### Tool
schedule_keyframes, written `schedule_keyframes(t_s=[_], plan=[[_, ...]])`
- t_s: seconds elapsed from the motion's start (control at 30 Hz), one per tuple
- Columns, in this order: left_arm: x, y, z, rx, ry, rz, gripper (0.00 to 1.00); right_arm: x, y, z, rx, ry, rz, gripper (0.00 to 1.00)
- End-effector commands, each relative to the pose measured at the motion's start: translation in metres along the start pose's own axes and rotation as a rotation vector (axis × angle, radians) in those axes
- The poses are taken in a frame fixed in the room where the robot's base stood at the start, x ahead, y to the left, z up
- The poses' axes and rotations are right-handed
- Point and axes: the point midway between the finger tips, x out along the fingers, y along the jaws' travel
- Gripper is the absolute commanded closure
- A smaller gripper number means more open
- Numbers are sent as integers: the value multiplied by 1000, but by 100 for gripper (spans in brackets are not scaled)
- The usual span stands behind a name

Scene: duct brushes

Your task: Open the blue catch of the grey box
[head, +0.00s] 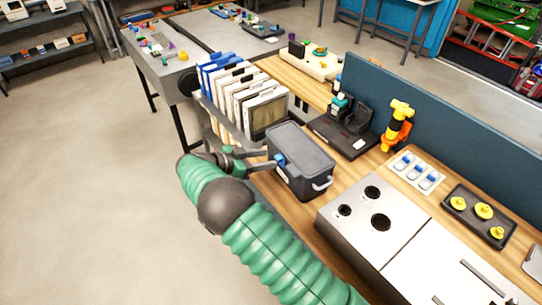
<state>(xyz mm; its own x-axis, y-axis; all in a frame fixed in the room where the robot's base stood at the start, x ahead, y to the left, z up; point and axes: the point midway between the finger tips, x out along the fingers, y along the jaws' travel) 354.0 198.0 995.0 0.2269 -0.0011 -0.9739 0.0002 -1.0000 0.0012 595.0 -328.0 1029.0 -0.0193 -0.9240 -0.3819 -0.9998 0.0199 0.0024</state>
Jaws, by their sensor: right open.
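The grey box (301,155) stands on the wooden table, lid down. Its blue catch (280,161) is on the left side, just under the lid edge. A light handle (322,184) sits on its near right side. My right gripper (262,160), at the end of the green ribbed arm, is at the box's left side. Its dark fingers point at the blue catch and are apart from each other. Whether they touch the catch cannot be told. My left gripper is not in view.
A file rack (222,123) stands close behind the box on the left. A dark stand (345,137) is behind it on the right. A metal unit with round holes (350,226) is in front on the right. A blue divider (430,128) runs along the table's back.

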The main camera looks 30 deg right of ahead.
Motion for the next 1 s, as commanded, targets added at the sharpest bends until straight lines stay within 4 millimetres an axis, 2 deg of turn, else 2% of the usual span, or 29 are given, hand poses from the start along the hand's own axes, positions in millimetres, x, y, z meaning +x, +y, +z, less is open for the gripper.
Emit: schedule_keyframes(t_s=[0.1, 0.2, 0.47, 0.83, 1.0], plan=[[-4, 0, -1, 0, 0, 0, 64, 19, 0, -1, -1, 1, 2, 55], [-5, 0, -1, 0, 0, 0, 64, 28, 0, 0, 1, 0, 1, 55], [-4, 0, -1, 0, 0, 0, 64, 31, 0, 0, 1, 0, 0, 55], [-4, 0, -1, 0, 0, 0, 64, 30, 0, 0, 1, 0, -1, 100], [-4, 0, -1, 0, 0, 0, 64, 30, -1, 0, 1, 1, -1, 100]])
